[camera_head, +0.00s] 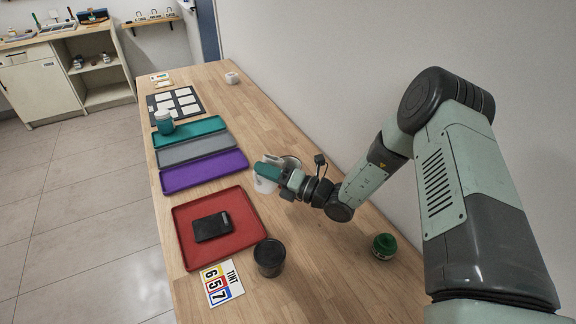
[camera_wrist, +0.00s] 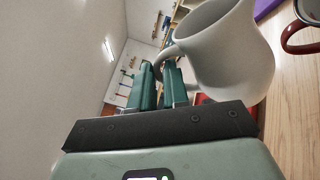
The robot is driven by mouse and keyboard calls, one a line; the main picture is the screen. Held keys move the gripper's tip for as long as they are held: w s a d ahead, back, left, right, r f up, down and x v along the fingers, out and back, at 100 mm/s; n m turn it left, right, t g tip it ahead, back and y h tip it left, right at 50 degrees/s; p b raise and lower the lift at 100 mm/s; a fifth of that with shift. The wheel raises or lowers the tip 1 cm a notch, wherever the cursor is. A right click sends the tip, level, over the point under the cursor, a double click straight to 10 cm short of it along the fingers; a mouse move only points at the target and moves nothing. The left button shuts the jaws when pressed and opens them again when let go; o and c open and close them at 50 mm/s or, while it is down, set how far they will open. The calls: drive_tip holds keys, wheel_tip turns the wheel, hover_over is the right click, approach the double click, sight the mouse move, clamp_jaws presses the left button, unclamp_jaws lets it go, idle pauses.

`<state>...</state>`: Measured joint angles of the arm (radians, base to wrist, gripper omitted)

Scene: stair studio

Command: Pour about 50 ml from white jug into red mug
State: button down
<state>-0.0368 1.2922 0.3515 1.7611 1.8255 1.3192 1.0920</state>
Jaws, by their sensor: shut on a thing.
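The white jug (camera_head: 265,184) is at my gripper (camera_head: 281,174), over the right half of the wooden table. In the wrist view my gripper (camera_wrist: 160,85) is shut on the handle of the jug (camera_wrist: 235,50), and the jug body lies to the right of the fingers. I cannot tell how far the jug is tilted or what is in it. The red mug (camera_wrist: 288,38) shows partly at the right edge of the wrist view, apart from the jug, with its red handle and pale rim. In the head view my gripper and the jug mostly hide that spot.
A red tray (camera_head: 182,226) with a black box (camera_head: 212,226), a dark cup (camera_head: 269,257), a number card (camera_head: 222,283) and a green jar (camera_head: 384,246) are nearer. Purple (camera_head: 204,171), grey (camera_head: 195,151) and teal (camera_head: 189,132) trays lie left. The wall runs along the right.

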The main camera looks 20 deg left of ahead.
drive_tip(key=s+a+f+n+h, duration=0.1)
drive_tip(key=s+a+f+n, duration=0.1)
drive_tip(key=s+f+n, duration=0.4)
drive_tip(key=shift+n+g, duration=0.4)
drive_tip(key=shift+n, duration=0.2)
drive_tip(key=shift+f, duration=0.1)
idle(0.5)
